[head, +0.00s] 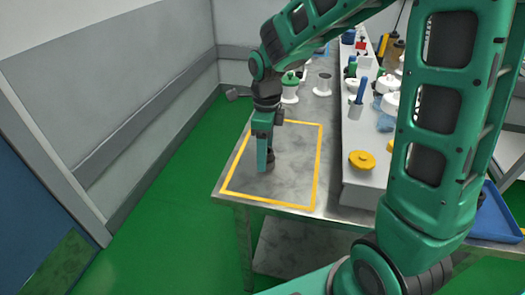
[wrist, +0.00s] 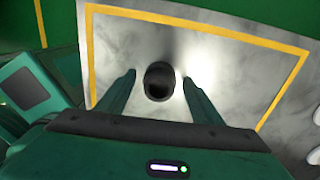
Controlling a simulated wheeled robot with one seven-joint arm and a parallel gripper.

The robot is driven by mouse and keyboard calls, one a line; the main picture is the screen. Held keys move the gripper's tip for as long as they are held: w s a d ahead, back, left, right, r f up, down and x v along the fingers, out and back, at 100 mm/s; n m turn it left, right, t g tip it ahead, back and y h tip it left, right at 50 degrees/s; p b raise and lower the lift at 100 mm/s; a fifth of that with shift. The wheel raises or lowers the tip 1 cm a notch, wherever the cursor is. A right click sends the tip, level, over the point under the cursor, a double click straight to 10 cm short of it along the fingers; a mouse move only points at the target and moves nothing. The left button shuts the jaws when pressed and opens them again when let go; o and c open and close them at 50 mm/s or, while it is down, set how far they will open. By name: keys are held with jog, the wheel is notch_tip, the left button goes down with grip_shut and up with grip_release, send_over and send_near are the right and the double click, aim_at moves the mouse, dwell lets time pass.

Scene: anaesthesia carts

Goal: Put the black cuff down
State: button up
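The black cuff (head: 270,159) stands on the grey metal table top, inside a yellow-outlined rectangle (head: 320,160). In the wrist view the black cuff (wrist: 159,82) shows as a dark round, hollow end between the fingertips. My gripper (head: 264,168) points down at the cuff, and one green finger hides part of it in the head view. In the wrist view my gripper (wrist: 159,80) has its two fingers spread, with a gap visible on each side of the cuff.
A raised grey shelf (head: 357,185) runs along the right of the outline, with a yellow knob (head: 362,160) and several fittings on it. White spools (head: 323,84) stand behind the outline. A blue tray (head: 488,222) lies at right. The rest of the outlined area is clear.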

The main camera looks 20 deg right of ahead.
notch_tip(320, 180, up, 12)
jog(key=shift+w+d, duration=0.15)
jog(key=shift+w, duration=0.05)
dwell(0.4)
